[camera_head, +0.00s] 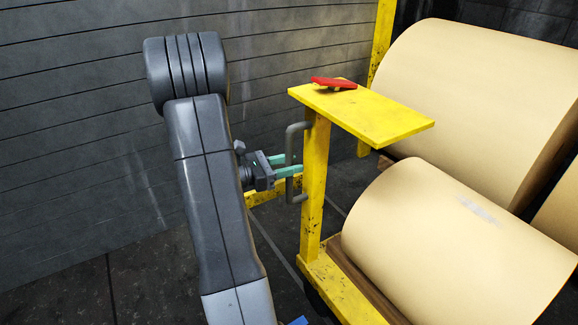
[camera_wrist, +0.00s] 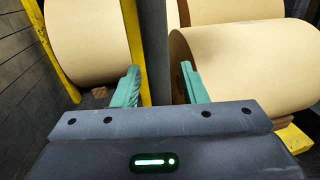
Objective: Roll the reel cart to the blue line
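The yellow reel cart (camera_head: 315,185) has an upright post, a top shelf and a low deck with a large tan reel (camera_head: 455,250) on it. A grey bracket-shaped handle (camera_head: 290,140) is fixed to the post. My gripper (camera_head: 288,165) is at the handle, its green fingers level and pointing at the post. In the wrist view the grey handle bar (camera_wrist: 154,50) stands between the two fingers, with gaps beside it, so my gripper looks open around it. A small blue patch (camera_head: 298,321) shows at the bottom edge; I cannot tell if it is the blue line.
A red object (camera_head: 333,83) lies on the cart's shelf. Larger tan reels (camera_head: 475,90) stand behind the cart at the right. A yellow post (camera_head: 382,45) rises behind it. A grey slatted wall (camera_head: 80,120) is at the left. Dark floor (camera_head: 130,285) in front of the wall looks clear.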

